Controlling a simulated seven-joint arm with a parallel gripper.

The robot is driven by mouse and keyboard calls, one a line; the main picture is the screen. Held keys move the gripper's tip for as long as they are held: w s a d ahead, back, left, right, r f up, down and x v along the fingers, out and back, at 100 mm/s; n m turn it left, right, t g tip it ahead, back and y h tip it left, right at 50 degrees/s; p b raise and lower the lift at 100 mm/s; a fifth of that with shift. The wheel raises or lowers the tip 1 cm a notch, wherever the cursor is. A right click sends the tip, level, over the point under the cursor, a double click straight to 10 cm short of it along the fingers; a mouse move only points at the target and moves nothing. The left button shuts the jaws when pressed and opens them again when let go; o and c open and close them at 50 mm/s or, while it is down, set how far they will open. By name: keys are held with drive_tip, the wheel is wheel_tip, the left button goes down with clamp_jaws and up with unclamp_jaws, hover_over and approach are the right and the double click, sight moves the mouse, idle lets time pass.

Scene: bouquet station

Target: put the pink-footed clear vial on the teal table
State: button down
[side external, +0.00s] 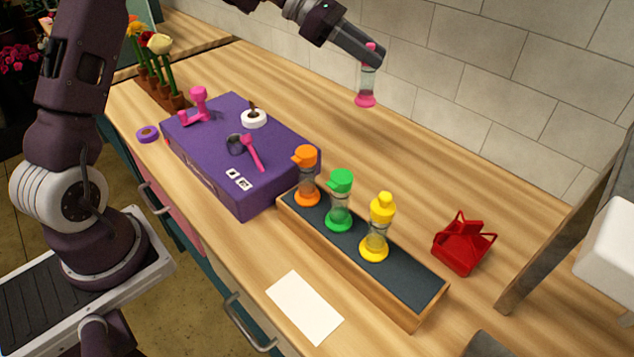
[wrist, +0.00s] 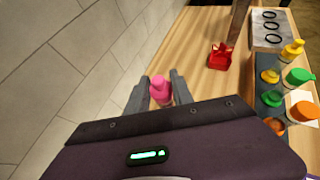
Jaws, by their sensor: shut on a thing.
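My gripper (side external: 372,58) is shut on the pink-footed clear vial (side external: 367,84) at its pink top. The vial hangs upright, pink foot down, above the back of the wooden counter near the tiled wall.
A wooden rack (side external: 419,321) holds orange (side external: 306,176), green (side external: 339,200) and yellow (side external: 377,228) vials. A red basket (side external: 461,246) stands right, beside a grey upright panel (side external: 560,235). A purple box (side external: 225,160) bears pink tools. The counter (side external: 300,105) under the held vial is clear.

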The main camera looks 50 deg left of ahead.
drive_tip(key=a+f+n+t+y, duration=0.3)
drive_tip(key=a+n+t+y, duration=0.15)
drive_tip(key=a, duration=2.35)
wheel_tip(320, 180, down, 10)
drive_tip(key=shift+d+n, duration=0.25)
drive_tip(key=shift+n, duration=0.2)
drive_tip(key=shift+f+h, duration=0.1)
drive_tip(key=shift+h, duration=0.15)
drive_tip(key=c, duration=1.1)
unclamp_jaws()
drive_tip(key=shift+f, duration=0.1)
